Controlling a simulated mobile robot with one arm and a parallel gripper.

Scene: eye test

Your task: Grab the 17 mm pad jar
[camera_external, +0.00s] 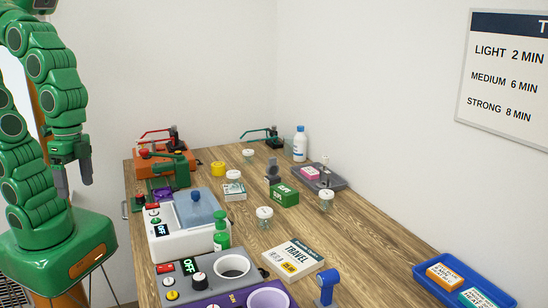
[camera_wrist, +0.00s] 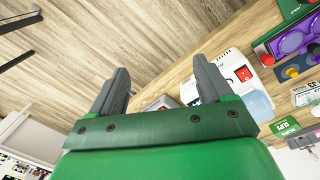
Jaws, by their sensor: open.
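My gripper (camera_external: 75,182) is open and empty, fingers pointing down, left of the table and apart from every jar. In the wrist view its two grey fingers (camera_wrist: 160,78) are spread with nothing between them.
Bare wood lies along the right side.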

